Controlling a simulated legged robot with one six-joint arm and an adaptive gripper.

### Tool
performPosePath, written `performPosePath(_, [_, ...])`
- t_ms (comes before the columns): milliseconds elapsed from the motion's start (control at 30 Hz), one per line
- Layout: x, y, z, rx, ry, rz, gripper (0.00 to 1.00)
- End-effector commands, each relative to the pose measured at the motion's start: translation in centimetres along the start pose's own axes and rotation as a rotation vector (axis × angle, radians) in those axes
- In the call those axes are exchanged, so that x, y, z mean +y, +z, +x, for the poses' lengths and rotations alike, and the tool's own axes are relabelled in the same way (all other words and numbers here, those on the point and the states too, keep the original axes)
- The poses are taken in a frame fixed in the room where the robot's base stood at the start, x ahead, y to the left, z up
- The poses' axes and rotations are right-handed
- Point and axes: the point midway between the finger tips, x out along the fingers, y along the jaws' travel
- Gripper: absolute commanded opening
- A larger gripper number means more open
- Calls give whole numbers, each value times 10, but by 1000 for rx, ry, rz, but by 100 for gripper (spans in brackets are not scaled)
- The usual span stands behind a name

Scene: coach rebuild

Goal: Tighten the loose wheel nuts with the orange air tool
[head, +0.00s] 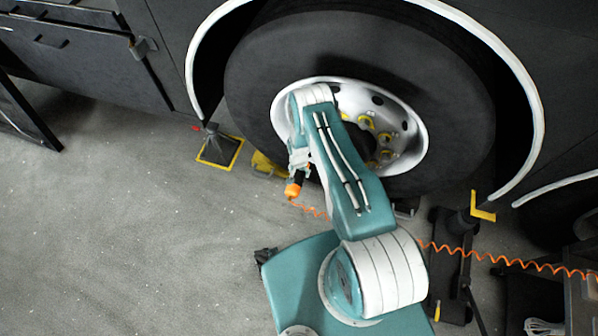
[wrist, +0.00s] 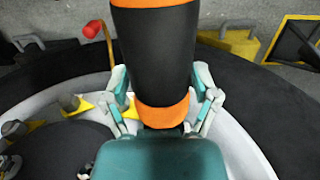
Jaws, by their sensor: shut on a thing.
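My gripper (wrist: 160,108) is shut around the black body of the orange air tool (wrist: 155,55), which has orange bands. In the head view the orange end of the tool (head: 293,189) shows left of my arm, with a coiled orange hose at it. The wheel (head: 250,85) has a white rim, and wheel nuts with yellow pointers (head: 385,137) show inside it, right of my arm. In the wrist view some nuts with yellow pointers (wrist: 78,106) show at the left. My arm hides part of the rim. I cannot tell whether the tool touches a nut.
The coiled orange hose (head: 500,261) runs right across the floor. A stand with a yellow-edged base (head: 220,150) is left of the wheel. Black equipment (head: 447,275) stands right of my body. The floor at left is clear.

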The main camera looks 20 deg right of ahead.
Motion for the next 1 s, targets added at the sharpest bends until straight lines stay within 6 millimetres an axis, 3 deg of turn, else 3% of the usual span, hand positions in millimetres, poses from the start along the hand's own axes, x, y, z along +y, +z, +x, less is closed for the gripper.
performPosePath(533, [-4, -4, -3, 11, -7, -2, 17])
performPosePath(1000, [-2, 21, -1, 5, -3, -3, 17])
